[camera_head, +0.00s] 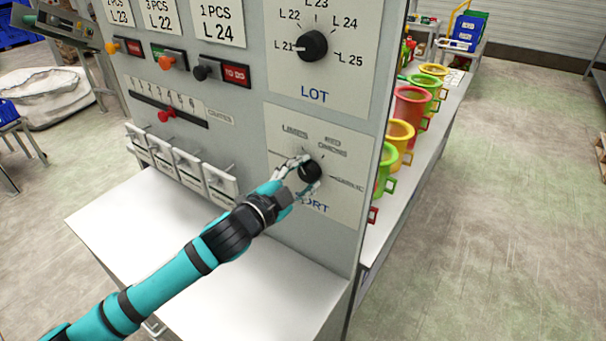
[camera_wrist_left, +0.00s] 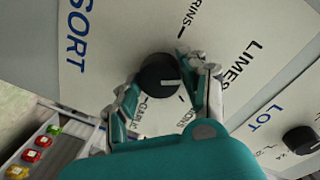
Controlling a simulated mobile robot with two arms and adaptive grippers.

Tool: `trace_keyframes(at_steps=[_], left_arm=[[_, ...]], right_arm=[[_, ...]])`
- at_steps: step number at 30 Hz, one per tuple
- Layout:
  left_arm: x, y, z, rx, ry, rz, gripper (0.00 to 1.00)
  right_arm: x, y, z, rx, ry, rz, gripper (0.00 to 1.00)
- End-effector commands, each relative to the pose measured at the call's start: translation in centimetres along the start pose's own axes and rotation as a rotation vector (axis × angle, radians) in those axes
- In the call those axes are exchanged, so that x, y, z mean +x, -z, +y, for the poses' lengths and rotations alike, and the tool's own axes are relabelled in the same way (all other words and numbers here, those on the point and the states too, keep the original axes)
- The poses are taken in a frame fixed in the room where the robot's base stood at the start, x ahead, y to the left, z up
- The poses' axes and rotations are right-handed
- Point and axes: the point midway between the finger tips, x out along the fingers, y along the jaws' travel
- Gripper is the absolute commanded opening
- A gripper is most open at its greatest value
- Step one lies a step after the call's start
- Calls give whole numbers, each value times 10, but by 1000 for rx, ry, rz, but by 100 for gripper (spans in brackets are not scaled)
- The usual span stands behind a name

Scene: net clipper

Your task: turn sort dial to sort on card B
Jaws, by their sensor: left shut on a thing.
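The sort dial (camera_head: 311,170) is a black round knob on the lower right plate of the grey panel. My left gripper (camera_head: 305,175) has its fingers on either side of it and is shut on it. In the left wrist view the dial (camera_wrist_left: 158,73) sits between the fingers (camera_wrist_left: 160,90). Its white pointer line points right there, roughly between the LIMES mark and the onions mark; fingers partly hide the marks. GARLIC and a label ending in RINS also show. Three cards (camera_head: 170,18) are cut off at the top, so which is card B cannot be read. My right gripper is not seen.
The black lot dial (camera_head: 313,46) is above the sort dial, its pointer toward L 21. Coloured levers (camera_head: 166,62), a red slider (camera_head: 166,115) and white flaps (camera_head: 190,168) are left of it. A white shelf (camera_head: 110,225) juts out below. Coloured cups (camera_head: 411,107) stand behind the panel.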

Motion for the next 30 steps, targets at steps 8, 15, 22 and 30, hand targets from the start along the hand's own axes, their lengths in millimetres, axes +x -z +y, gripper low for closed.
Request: trace_keyframes(at_steps=[8, 15, 22, 30], left_arm=[[0, 1, 0, 3, 1, 2, 11], [0, 1, 0, 2, 1, 1, 63], [0, 0, 0, 2, 0, 1, 67], [-20, -1, 0, 2, 0, 0, 67]], right_arm=[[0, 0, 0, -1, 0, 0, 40], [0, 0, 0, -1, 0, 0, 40], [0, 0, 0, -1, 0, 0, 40], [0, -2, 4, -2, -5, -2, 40]])
